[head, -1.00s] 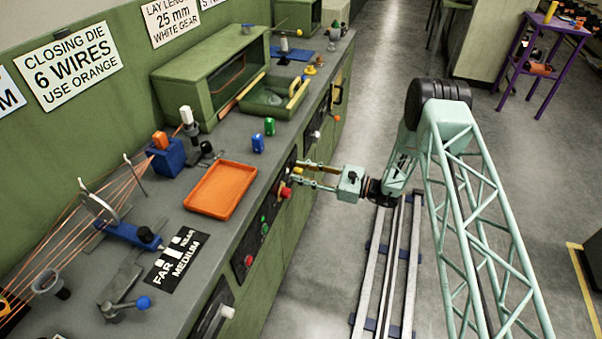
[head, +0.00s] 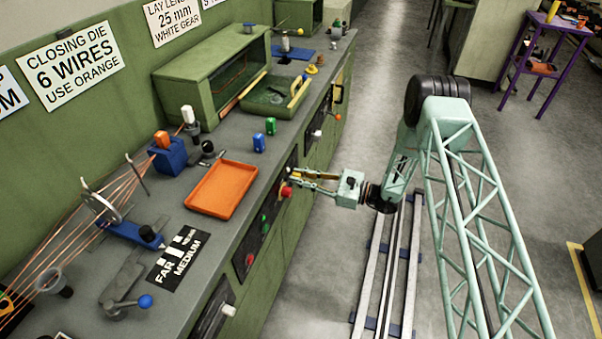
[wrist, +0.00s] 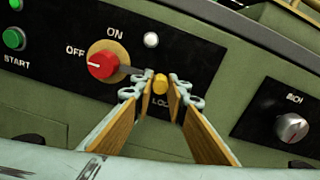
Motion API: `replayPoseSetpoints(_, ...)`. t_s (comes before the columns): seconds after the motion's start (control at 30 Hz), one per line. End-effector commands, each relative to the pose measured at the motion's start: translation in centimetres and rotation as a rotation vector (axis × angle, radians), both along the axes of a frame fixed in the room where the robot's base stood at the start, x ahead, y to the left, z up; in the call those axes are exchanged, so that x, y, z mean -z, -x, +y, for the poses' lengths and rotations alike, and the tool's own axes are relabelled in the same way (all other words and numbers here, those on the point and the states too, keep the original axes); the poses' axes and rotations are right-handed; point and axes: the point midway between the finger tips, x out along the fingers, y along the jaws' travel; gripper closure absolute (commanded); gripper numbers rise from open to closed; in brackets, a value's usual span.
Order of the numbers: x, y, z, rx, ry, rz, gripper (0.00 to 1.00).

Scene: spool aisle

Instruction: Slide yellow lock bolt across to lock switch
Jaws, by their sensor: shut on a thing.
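The yellow lock bolt (wrist: 160,84) shows in the wrist view as a small knob on a black panel, just right of the switch. Lettering starting "LO" shows below it, partly hidden by a finger. The red rotary switch (wrist: 102,65) has a tan plate behind it, with OFF to its left and ON above. My gripper (wrist: 153,85) is shut on the bolt, one fingertip on each side. In the head view my gripper (head: 290,177) reaches the bench front beside the red switch (head: 286,191); the bolt is hidden there.
Green buttons (wrist: 14,38) sit left of the switch. A silver inch knob (wrist: 291,127) is on a separate panel at right. An orange tray (head: 221,189) lies on the bench above. The aisle floor beside the rails is clear.

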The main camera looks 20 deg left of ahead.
Motion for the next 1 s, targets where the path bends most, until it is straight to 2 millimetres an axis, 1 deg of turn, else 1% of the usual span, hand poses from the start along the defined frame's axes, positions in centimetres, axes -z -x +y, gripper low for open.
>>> replayPoseSetpoints(0.07, 0.04, 0.39, -0.03, -0.003, 0.001, 0.002, 1.00)
replayPoseSetpoints(0.3, 0.12, 0.52, -0.03, -0.005, 0.000, 0.003, 1.00)
replayPoseSetpoints(0.33, 0.13, 0.54, -0.03, -0.005, 0.000, 0.003, 0.84)
replayPoseSetpoints(0.47, 0.13, 0.49, -0.04, -0.004, 0.000, 0.003, 0.72)
replayPoseSetpoints(0.83, 0.05, 0.35, -0.11, -0.002, 0.000, 0.001, 0.72)
replayPoseSetpoints(1.0, 0.04, 0.29, -0.71, -0.002, 0.000, 0.001, 0.72)
